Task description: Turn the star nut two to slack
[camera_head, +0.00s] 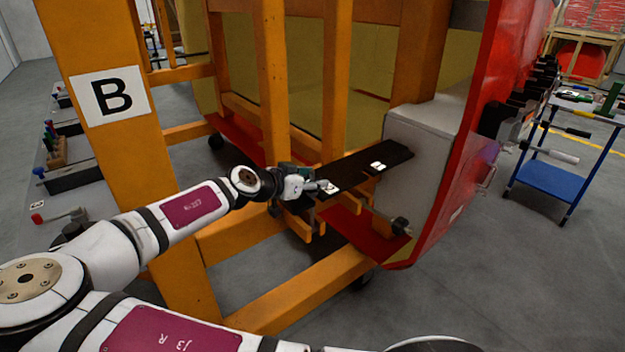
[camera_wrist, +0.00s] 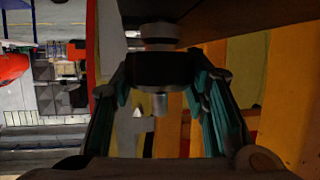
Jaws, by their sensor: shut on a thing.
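In the wrist view a dark star nut (camera_wrist: 150,68) sits between the fingers of my gripper (camera_wrist: 162,78), which is shut on it. A grey threaded end (camera_wrist: 159,103) sticks out of the nut, and a grey collar (camera_wrist: 158,33) lies on its far side. In the head view my gripper (camera_head: 316,187) is at the left end of a black bar (camera_head: 352,172), by a small white label (camera_head: 328,188) that seems to read 2. The nut in my grip is hidden there. Another dark knob (camera_head: 400,226) sits on a rod lower right.
The orange frame (camera_head: 215,245) has posts and beams close around my arm, with a B sign (camera_head: 109,95) on its left post. A red nosecone shell (camera_head: 478,130) and grey block (camera_head: 418,140) stand right of the bar. A blue cart (camera_head: 550,180) is farther right.

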